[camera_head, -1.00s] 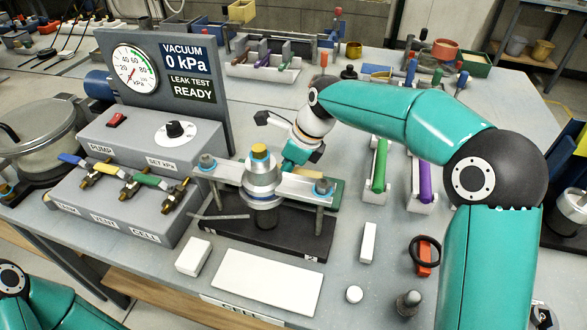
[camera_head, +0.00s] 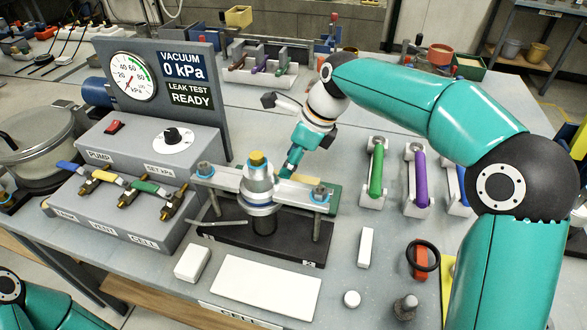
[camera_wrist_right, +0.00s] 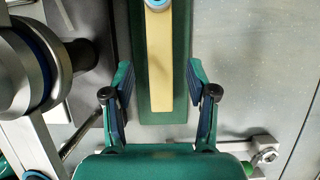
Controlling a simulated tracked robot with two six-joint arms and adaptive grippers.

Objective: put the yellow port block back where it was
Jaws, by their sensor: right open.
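My right gripper (camera_head: 291,165) is behind the metal cell (camera_head: 262,190), partly hidden by it. In the right wrist view my right gripper (camera_wrist_right: 160,80) is open, with one finger on either side of a pale yellow bar (camera_wrist_right: 159,65) and apart from it. The bar lies on a green strip (camera_wrist_right: 178,112); I take it for the yellow port block but cannot be sure. A yellow cap (camera_head: 258,158) tops the cell. My left gripper is out of view.
Upright holders with a green bar (camera_head: 376,170), a purple bar (camera_head: 420,180) and a blue bar (camera_head: 461,178) stand to the right. A white plate (camera_head: 266,287) and a valve box (camera_head: 125,200) lie in front and left. The table between plate and holders has small parts.

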